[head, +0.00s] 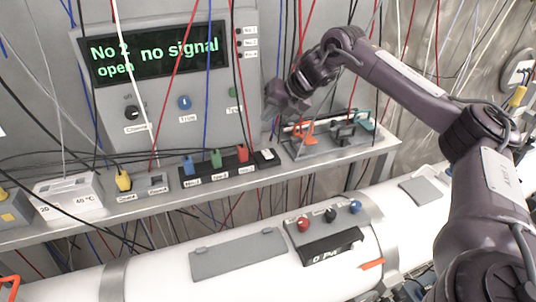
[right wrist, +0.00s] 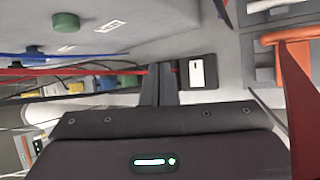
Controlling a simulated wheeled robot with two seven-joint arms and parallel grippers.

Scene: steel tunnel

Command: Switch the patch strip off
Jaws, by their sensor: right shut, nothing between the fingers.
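The patch strip (head: 222,172) is a dark bar on the shelf, with a blue, a green and a red plug standing in it. At its right end is a black switch plate with a white rocker (head: 267,155); the rocker also shows in the right wrist view (right wrist: 196,73). I cannot tell which way the rocker is tipped. My right gripper (head: 273,112) is shut and empty, above the strip's right end. In the right wrist view its fingers (right wrist: 159,82) appear just left of the switch plate, partly covering the plugs. My left gripper is not in view.
A grey panel with a display (head: 155,52) reading "No 2 open no signal" stands behind. A tray with orange and teal handles (head: 330,138) is right of the strip. Loose cables hang across the shelf. A white pipe (head: 165,270) with a knob box runs below.

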